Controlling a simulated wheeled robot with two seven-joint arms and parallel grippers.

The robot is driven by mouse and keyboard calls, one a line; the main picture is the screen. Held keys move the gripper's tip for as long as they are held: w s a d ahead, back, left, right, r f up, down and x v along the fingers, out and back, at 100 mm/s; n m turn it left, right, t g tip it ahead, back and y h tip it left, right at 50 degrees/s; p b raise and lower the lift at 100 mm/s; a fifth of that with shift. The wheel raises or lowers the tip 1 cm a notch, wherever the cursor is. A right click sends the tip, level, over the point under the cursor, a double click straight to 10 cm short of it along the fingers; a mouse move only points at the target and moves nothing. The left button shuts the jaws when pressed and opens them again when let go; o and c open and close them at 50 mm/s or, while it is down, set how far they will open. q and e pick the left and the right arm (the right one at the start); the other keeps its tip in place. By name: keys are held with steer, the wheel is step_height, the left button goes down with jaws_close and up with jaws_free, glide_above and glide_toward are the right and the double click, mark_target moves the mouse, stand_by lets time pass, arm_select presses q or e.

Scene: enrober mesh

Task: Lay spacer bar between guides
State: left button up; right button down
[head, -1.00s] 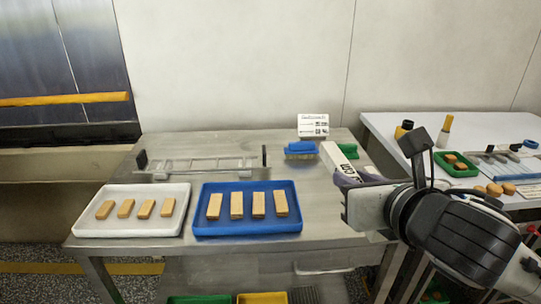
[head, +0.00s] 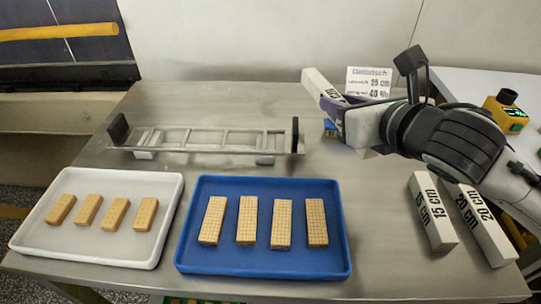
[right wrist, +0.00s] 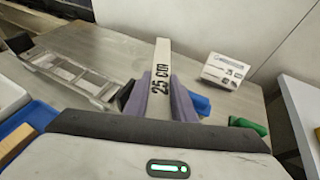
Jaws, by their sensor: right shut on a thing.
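A white spacer bar (head: 318,84) is held in my right gripper (head: 340,108), raised above the back of the table. Its "25 CM" label shows in the right wrist view (right wrist: 161,80), where the purple fingers (right wrist: 165,98) close on both its sides. The ladder-like metal frame (head: 215,140) stands to the left, with a dark upright plate at its left end (head: 118,129) and a thin upright at its right end (head: 295,134). The held bar is apart from this frame, which also shows in the right wrist view (right wrist: 75,72). My left gripper is out of view.
White bars marked 15 cm (head: 433,213) and 20 cm (head: 484,225) lie at the table's right. A white tray (head: 100,257) and a blue tray (head: 262,262) hold wafer-like blocks in front of the frame. A sign (head: 370,80) stands behind my right gripper.

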steer(key=b, duration=0.1)
glide_above(325, 159)
step_height(325, 159, down, 6)
steer(key=shift+f, duration=0.1)
steer(key=shift+w+f+b, duration=0.1)
steer(key=shift+f+b, duration=0.4)
steer(key=shift+f, duration=1.7)
steer(key=c, duration=1.8)
jaws_free()
steer(key=shift+o, duration=0.2)
